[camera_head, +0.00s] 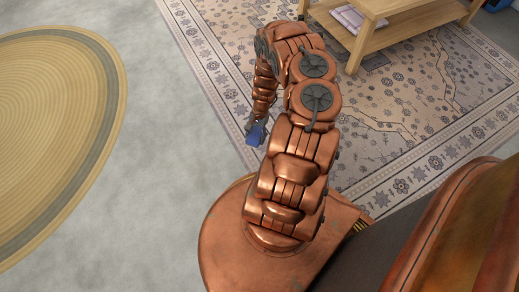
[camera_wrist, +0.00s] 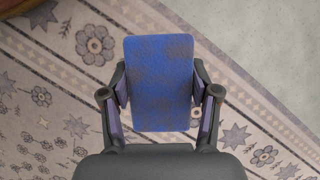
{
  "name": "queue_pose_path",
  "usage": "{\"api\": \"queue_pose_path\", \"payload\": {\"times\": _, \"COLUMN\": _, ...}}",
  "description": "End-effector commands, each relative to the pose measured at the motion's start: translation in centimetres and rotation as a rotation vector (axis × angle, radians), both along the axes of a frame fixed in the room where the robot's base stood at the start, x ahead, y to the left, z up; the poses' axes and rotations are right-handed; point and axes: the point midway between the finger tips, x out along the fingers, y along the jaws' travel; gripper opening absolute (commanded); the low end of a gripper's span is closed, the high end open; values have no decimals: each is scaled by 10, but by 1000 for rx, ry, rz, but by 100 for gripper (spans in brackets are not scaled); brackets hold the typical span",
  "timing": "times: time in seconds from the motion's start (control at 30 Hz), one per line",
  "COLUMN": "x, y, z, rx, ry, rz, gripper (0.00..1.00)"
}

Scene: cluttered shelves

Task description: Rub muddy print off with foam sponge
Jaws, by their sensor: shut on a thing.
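A blue foam sponge (camera_wrist: 160,82) with brownish smudges on its face is held between the two fingers of my gripper (camera_wrist: 160,95) in the wrist view. My gripper is shut on the sponge's sides. In the head view, the sponge (camera_head: 257,133) shows as a small blue block at the end of my arm, above the border of the patterned rug. I do not see a clear muddy print in either view.
A patterned rug (camera_head: 405,105) lies under and right of my arm. A wooden table (camera_head: 372,35) with items on its lower shelf stands at the upper right. An oval tan rug (camera_head: 45,120) lies at the left. Bare grey floor (camera_head: 165,150) lies between the rugs.

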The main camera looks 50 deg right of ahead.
Motion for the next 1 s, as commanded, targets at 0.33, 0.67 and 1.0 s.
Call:
{"api": "queue_pose_path", "payload": {"times": 0.33, "x": -22, "y": -3, "z": -45, "rx": -4, "ry": 8, "rz": -86, "gripper": 22}}
{"api": "queue_pose_path", "payload": {"times": 0.67, "x": -21, "y": -3, "z": -65, "rx": -4, "ry": 7, "rz": -86, "gripper": 22}}
{"api": "queue_pose_path", "payload": {"times": 1.0, "x": -21, "y": -3, "z": -95, "rx": -4, "ry": 7, "rz": -86, "gripper": 22}}
